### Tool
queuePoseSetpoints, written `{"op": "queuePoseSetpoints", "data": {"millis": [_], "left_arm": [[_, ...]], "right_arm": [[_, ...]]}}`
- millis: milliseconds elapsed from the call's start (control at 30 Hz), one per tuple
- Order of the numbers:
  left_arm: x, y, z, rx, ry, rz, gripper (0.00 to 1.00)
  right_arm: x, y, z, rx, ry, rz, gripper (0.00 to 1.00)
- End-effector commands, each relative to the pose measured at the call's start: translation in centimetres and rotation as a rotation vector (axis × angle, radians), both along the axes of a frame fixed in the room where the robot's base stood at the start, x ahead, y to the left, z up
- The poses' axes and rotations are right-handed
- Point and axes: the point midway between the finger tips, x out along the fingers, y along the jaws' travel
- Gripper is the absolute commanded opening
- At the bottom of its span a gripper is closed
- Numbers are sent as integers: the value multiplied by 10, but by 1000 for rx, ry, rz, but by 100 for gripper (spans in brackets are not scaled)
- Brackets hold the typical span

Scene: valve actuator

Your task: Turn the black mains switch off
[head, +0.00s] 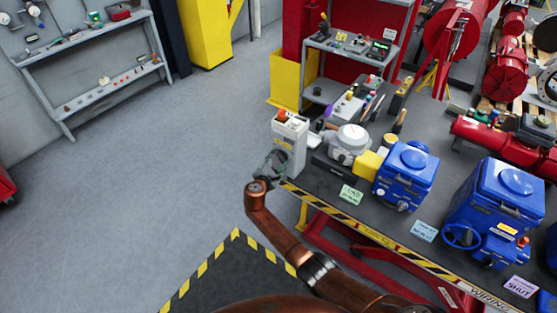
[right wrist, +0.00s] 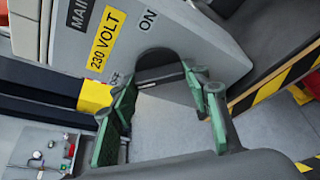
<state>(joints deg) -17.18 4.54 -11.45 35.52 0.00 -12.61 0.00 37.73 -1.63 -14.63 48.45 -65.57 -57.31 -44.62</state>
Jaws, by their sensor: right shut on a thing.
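The pale grey mains box (head: 291,150) stands upright at the bench's near left corner. In the right wrist view its face (right wrist: 205,45) carries a yellow "230 VOLT" label, an "ON" mark and a partly covered "OFF" mark. The black mains switch (right wrist: 161,64) shows as a dark rounded shape beside these marks, between my fingers. My right gripper (head: 273,165) is at the front of the box; its green-padded fingers (right wrist: 165,90) are apart and closed around the switch. The switch's exact angle is hard to tell. My left gripper is out of view.
Right of the box on the bench stand a white round-topped device (head: 350,140), a yellow block (head: 368,164) and blue actuators (head: 405,175). A striped edge (head: 350,222) runs along the bench front. The floor (head: 150,170) to the left is clear.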

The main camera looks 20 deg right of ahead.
Motion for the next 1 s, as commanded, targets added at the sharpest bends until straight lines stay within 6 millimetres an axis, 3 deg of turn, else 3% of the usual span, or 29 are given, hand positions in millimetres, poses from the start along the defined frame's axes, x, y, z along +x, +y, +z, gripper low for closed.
{"op": "queuePoseSetpoints", "data": {"millis": [233,267,500,800,1000], "left_arm": [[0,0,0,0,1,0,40],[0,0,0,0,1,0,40],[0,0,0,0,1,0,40],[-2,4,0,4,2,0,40],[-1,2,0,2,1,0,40]], "right_arm": [[-1,0,-2,-3,4,0,19],[-1,0,-2,-3,4,0,45],[0,0,-1,-2,2,1,61],[-2,1,0,-2,1,1,61],[-19,15,5,2,0,2,61]]}}
